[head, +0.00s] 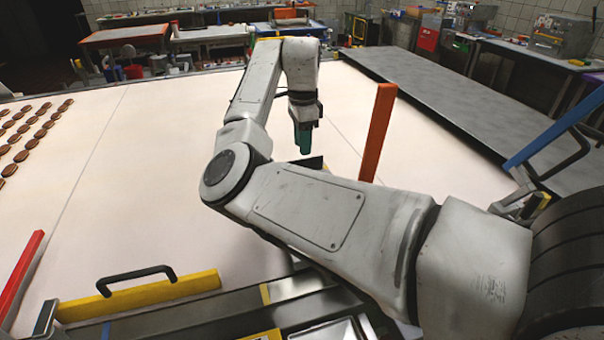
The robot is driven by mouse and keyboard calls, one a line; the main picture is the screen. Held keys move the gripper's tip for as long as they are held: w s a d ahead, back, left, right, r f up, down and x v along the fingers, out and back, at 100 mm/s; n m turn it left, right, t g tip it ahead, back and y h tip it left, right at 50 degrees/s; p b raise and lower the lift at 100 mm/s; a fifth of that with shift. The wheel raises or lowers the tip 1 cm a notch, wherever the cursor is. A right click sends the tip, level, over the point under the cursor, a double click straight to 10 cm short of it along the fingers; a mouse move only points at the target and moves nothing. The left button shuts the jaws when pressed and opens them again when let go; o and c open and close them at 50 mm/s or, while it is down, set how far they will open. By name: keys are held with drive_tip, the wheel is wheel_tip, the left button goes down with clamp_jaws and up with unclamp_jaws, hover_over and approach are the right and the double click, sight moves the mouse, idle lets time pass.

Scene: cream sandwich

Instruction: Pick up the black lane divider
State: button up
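My gripper (304,141) hangs down at the end of my arm, over the pale belt (170,190), with a green-teal part at its tip. I cannot tell whether that part is its fingers or something held, nor whether the fingers are open or shut. A small black piece (313,163) shows just below the tip, above my forearm; it may be the black lane divider. Most of it is hidden behind my arm, and I cannot tell whether the gripper touches it.
An orange bar (379,131) stands upright right of the gripper. A yellow bar (140,296) with a black handle lies along the near edge. A red bar (20,276) is at left, a blue one (556,125) at right. Several brown biscuits (32,140) lie in rows at far left. The middle belt is clear.

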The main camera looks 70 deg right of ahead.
sight(304, 161)
drive_tip(key=shift+s+a+f+p, duration=0.1)
drive_tip(key=shift+f+p, duration=0.2)
drive_tip(key=shift+f, duration=1.25)
drive_tip(key=shift+s+a+f+p, duration=0.1)
drive_tip(key=shift+f+p, duration=0.2)
drive_tip(key=shift+f, duration=1.25)
clamp_jaws()
